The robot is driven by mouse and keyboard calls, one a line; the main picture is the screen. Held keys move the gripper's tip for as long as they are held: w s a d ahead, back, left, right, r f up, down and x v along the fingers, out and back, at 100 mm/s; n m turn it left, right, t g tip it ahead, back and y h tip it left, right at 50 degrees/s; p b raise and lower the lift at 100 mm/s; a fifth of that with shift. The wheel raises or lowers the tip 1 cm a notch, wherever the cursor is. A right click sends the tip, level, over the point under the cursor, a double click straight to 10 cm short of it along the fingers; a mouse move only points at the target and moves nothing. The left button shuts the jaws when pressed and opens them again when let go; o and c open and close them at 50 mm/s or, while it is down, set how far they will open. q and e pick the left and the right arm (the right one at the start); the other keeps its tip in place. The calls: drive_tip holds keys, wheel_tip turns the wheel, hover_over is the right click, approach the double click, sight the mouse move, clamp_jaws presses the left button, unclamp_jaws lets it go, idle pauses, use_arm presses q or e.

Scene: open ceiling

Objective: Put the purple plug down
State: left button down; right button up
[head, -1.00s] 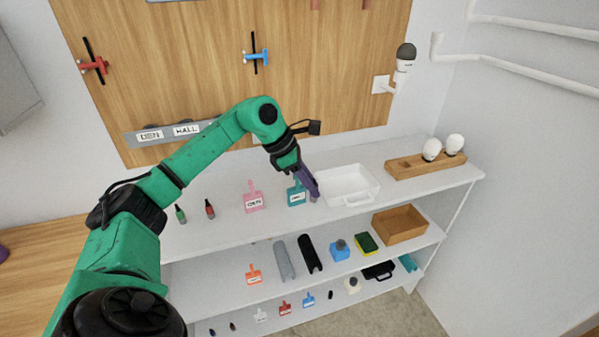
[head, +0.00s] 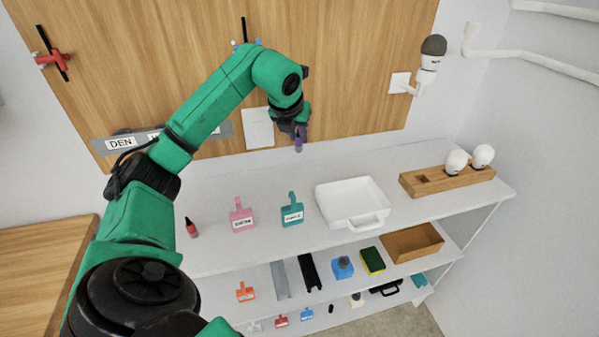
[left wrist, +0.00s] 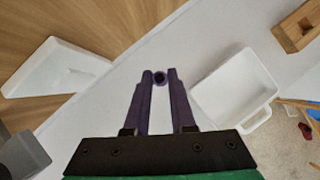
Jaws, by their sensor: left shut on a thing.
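The purple plug (left wrist: 159,77) shows as a small dark round end between my fingertips in the left wrist view. My left gripper (left wrist: 160,80) has purple fingers and is shut on it. In the head view my left gripper (head: 299,138) points down above the back of the top shelf, left of the white tray, in front of the wooden board. The plug cannot be told clearly from the fingers there. My right gripper is not in view.
The white top shelf (head: 265,175) has free room below my gripper. A white tray (head: 325,195), a teal tag (head: 292,212), a pink tag (head: 242,216) and a red bottle (head: 191,227) stand on it. A wooden block (head: 425,183) with white bulbs is at right.

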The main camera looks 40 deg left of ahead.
sight(297, 151)
use_arm(q)
drive_tip(key=f, duration=0.6)
drive_tip(key=shift+w+a, duration=0.1)
drive_tip(key=shift+a, duration=0.1)
drive_tip(key=f, duration=0.2)
drive_tip(key=f+p, duration=0.1)
drive_tip(key=f, duration=0.3)
drive_tip(key=shift+w+p, duration=0.25)
drive_tip(key=shift+p, duration=0.1)
drive_tip(key=shift+f, duration=0.2)
drive_tip(key=c, duration=0.8)
unclamp_jaws()
drive_tip(key=shift+w, duration=0.1)
drive_tip(key=shift+o, duration=0.2)
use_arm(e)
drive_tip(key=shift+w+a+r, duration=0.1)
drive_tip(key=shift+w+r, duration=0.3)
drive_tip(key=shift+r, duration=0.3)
use_arm(q)
drive_tip(key=shift+r, duration=0.1)
drive_tip(key=b+v, duration=0.3)
drive_tip(key=v, duration=0.9)
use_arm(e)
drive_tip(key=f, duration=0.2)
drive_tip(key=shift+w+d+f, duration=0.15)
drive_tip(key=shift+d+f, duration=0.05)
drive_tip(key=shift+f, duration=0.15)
